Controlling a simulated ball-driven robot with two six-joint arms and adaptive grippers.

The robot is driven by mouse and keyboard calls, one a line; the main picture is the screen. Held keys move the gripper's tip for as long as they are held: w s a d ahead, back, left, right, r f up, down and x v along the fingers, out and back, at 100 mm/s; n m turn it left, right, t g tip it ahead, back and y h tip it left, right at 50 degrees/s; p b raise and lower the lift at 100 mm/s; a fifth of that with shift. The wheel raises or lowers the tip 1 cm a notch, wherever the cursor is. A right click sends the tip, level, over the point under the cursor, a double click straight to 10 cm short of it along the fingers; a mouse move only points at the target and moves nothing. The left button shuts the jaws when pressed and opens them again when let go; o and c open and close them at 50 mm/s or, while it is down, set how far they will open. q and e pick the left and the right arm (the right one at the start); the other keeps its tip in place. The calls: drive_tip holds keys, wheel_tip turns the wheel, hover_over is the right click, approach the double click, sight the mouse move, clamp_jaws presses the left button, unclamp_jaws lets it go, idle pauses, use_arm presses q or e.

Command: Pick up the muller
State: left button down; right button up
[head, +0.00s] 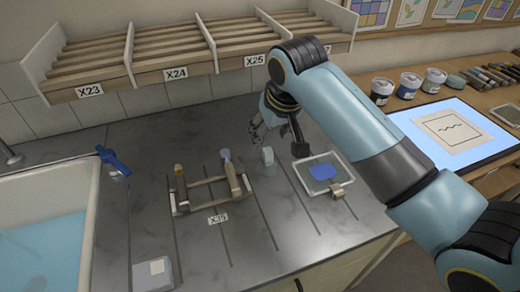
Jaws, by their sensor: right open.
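The muller, which I take to be a small pale grey-green piece (267,159), stands upright on the dark counter between the wooden rack and the glass slab. My right gripper (274,133) reaches down from the right, just above and behind the muller in the picture. Its dark fingers are open, and I see nothing held in it. A gap seems to show between the fingers and the muller, but I cannot tell whether they touch. My left gripper is not in view.
A slab (343,176) with blue paint lies right of the muller. A wooden rack (209,207) labelled X35 holds tools on its left. A sink (93,200) is far left. A lit panel (408,122) and jars (409,83) are right. The front counter is mostly clear.

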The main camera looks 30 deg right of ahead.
sight(269, 151)
drive_tip(key=x, duration=0.4)
drive_tip(key=shift+s+f, duration=0.2)
drive_tip(key=shift+s, duration=0.05)
drive_tip(key=x, duration=0.3)
drive_tip(key=p+x, duration=0.1)
drive_tip(key=x, duration=0.1)
drive_tip(key=shift+d, duration=0.3)
drive_tip(key=shift+f, duration=0.15)
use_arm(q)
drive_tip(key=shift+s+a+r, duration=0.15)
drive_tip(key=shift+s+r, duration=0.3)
use_arm(e)
drive_tip(key=shift+w, duration=0.1)
drive_tip(key=c, duration=0.4)
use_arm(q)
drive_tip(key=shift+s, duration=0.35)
use_arm(e)
clamp_jaws()
